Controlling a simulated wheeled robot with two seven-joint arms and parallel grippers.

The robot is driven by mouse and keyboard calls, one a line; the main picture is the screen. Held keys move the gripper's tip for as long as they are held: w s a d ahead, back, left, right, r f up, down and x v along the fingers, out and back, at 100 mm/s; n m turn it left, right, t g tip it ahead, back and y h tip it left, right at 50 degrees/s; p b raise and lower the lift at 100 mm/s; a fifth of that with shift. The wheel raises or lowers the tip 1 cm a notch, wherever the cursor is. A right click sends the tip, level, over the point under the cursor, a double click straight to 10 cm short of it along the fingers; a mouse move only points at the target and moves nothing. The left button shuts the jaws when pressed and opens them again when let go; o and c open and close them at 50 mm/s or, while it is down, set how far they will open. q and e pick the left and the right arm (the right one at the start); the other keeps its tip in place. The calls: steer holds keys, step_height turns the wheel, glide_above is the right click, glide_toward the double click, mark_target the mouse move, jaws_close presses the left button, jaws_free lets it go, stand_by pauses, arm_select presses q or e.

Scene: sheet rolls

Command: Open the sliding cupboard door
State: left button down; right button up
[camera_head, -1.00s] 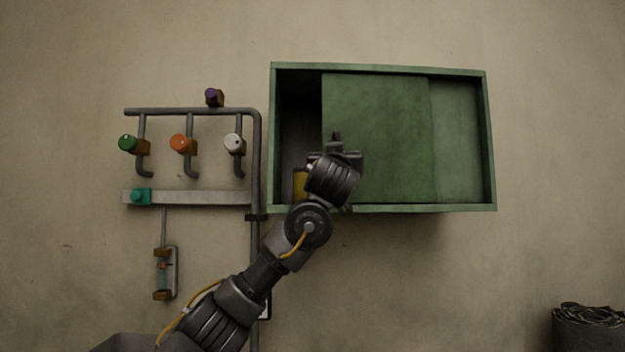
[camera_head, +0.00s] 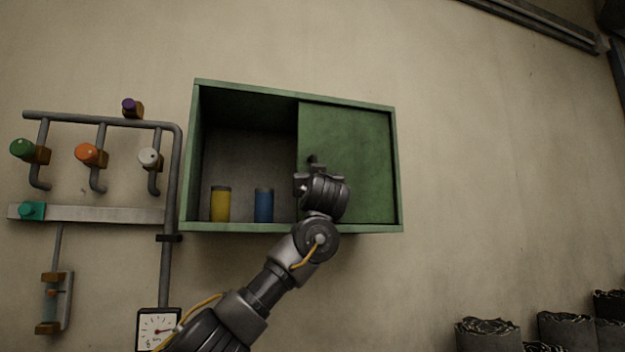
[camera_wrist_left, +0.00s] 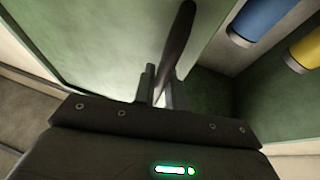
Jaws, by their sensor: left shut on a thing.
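The green cupboard (camera_head: 290,228) hangs on the wall. Its sliding door (camera_head: 355,140) covers the right part, and the left part stands open. A yellow can (camera_head: 220,205) and a blue can (camera_head: 264,205) stand inside on the cupboard floor. My left gripper (camera_head: 311,172) is at the door's left edge. In the left wrist view my left gripper (camera_wrist_left: 158,85) is shut on the dark door handle (camera_wrist_left: 178,45). The door (camera_wrist_left: 90,40), the blue can (camera_wrist_left: 262,15) and the yellow can (camera_wrist_left: 305,50) also show there. My right gripper is not in view.
Pipes with green (camera_head: 22,148), orange (camera_head: 87,152), white (camera_head: 149,156) and purple (camera_head: 130,105) knobs are left of the cupboard. A gauge (camera_head: 158,330) sits below them. Dark rolls (camera_head: 488,335) stand at the lower right. The wall right of the cupboard is bare.

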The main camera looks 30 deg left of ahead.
arm_select(q)
steer(key=shift+a, duration=0.1)
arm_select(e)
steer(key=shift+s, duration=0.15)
arm_select(q)
steer(key=c, duration=1.5)
jaws_free()
steer(key=shift+a, duration=0.1)
steer(key=shift+o, duration=0.2)
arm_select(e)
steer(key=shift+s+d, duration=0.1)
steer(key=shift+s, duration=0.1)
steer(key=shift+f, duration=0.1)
